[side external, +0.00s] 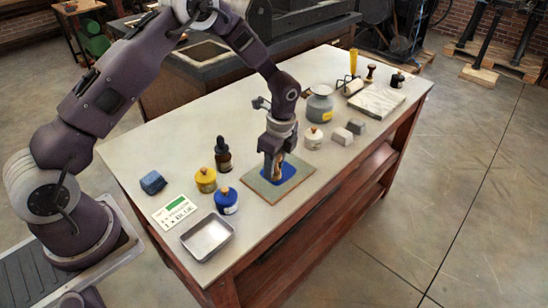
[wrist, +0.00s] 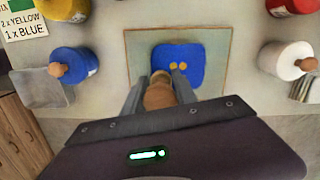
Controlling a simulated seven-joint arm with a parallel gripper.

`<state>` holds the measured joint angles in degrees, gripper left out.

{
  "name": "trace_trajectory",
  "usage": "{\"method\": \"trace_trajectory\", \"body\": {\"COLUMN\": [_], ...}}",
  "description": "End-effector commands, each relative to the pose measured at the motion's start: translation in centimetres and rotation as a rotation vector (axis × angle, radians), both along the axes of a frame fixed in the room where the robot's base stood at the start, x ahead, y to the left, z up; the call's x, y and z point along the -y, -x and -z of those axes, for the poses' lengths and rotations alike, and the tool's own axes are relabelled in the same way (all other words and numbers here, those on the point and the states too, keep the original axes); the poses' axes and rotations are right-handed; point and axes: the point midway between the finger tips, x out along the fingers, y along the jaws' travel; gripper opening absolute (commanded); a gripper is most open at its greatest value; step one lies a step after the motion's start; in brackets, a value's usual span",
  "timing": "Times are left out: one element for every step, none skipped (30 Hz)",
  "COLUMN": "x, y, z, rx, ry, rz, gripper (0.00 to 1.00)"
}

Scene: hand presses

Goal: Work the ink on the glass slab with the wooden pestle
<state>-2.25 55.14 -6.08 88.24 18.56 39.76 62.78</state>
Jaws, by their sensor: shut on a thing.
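The glass slab (side external: 257,187) lies flat on the bench and also shows in the wrist view (wrist: 220,45). A blue ink patch (side external: 290,174) covers its middle; in the wrist view the patch (wrist: 178,55) carries two small yellow spots (wrist: 178,66) side by side. My gripper (side external: 273,172) is over the slab, pointing down. Its fingers are shut on the wooden pestle (wrist: 158,95), at the near edge of the blue patch. The pestle (side external: 279,164) is upright in the side view. I cannot tell whether its lower end touches the ink.
A blue jar (side external: 226,201), yellow jar (side external: 206,180), dropper bottle (side external: 223,157) and metal tray (side external: 207,237) stand left of the slab. A card (wrist: 22,22) reads "2 x YELLOW, 1 x BLUE". A white jar (side external: 313,138) and grey pot (side external: 320,103) stand right.

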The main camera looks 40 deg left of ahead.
Motion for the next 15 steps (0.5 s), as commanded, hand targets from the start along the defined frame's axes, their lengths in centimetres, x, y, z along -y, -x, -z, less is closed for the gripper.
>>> {"method": "trace_trajectory", "body": {"x": [0.0,0.0,0.0,0.0,0.0,0.0,0.0,0.0,0.0,0.0,0.0,0.0,0.0,0.0,0.0], "y": [0.0,0.0,-0.6,-0.9,-1.1,-1.5,-1.8,-2.0,-2.4,-2.7,-3.0,-3.3,-3.6,-3.8,-4.2], "z": [0.9,1.4,1.0,1.0,1.1,1.2,1.3,1.2,1.3,1.2,1.1,1.2,1.2,1.4,1.1], "rx": [-0.002,-0.003,0.003,0.002,0.001,0.001,0.002,0.002,0.002,0.002,0.002,0.002,0.002,0.000,0.002], "ry": [-0.001,0.000,-0.001,0.000,0.000,0.000,0.000,0.000,0.000,0.000,0.000,0.001,0.001,0.001,0.001], "rz": [0.001,0.001,0.000,0.000,0.000,0.000,-0.001,0.000,0.000,0.001,0.000,0.000,-0.001,0.000,0.000], "gripper": [0.00,0.00,0.00,0.00,0.00,0.00,0.00,0.00,0.00,0.00,0.00,0.00,0.00,0.00,0.00]}}
